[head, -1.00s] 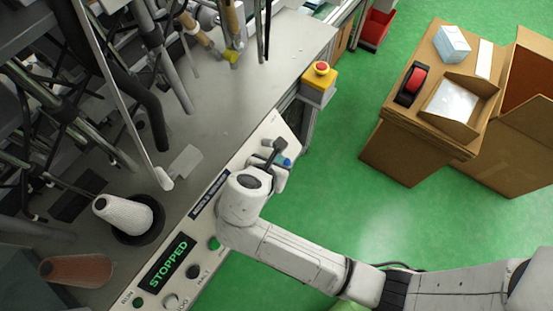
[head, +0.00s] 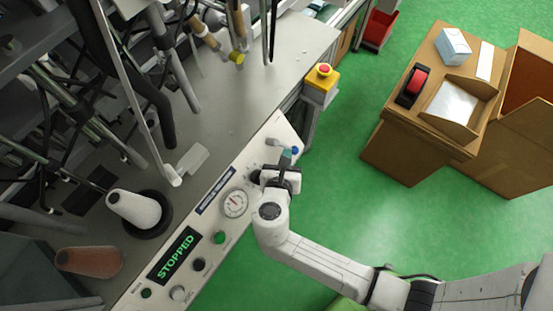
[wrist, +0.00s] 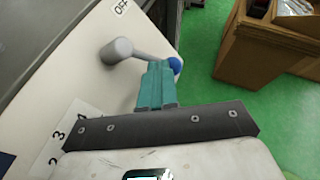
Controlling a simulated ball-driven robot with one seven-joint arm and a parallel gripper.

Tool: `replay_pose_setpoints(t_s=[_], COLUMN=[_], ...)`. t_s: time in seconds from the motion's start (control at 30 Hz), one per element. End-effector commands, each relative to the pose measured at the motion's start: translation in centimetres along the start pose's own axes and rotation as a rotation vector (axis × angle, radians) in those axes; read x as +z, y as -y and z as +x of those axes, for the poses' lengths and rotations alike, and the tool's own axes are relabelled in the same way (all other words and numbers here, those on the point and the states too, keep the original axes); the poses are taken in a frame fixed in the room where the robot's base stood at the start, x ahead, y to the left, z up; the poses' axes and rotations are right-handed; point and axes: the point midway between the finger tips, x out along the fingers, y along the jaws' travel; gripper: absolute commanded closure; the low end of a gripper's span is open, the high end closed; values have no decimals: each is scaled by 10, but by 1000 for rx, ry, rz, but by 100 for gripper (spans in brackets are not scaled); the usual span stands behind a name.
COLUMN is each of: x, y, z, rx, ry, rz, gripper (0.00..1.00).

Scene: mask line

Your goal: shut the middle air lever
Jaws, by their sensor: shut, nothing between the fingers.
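A grey lever with a blue knob (head: 295,150) sticks out toward the right edge of the panel, at its far end, in the head view. In the wrist view its round grey pivot (wrist: 117,51) and grey arm show, with the blue knob partly behind my fingertips. My gripper (head: 286,159) is shut and empty, its teal fingers beside the knob end; they also show in the wrist view (wrist: 157,68). I cannot tell whether they touch the lever. Only this lever shows clearly, so I cannot tell whether it is the middle one.
The sloping white panel (head: 222,206) carries a round gauge (head: 235,204), buttons and a display (head: 174,256) reading STOPPED. The wrist view shows OFF and number labels. A yellow box with a red button (head: 322,78) stands beyond the panel. Cardboard boxes (head: 420,150) stand right; green floor lies between.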

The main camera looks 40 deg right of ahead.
Motion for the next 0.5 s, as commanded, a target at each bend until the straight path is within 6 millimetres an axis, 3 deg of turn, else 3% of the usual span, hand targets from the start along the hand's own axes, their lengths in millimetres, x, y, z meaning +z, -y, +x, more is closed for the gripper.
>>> replay_pose_setpoints(t_s=[0.5], x=[2], y=[19], z=[29], rx=[158], ry=[370], rz=[-267], gripper=[100])
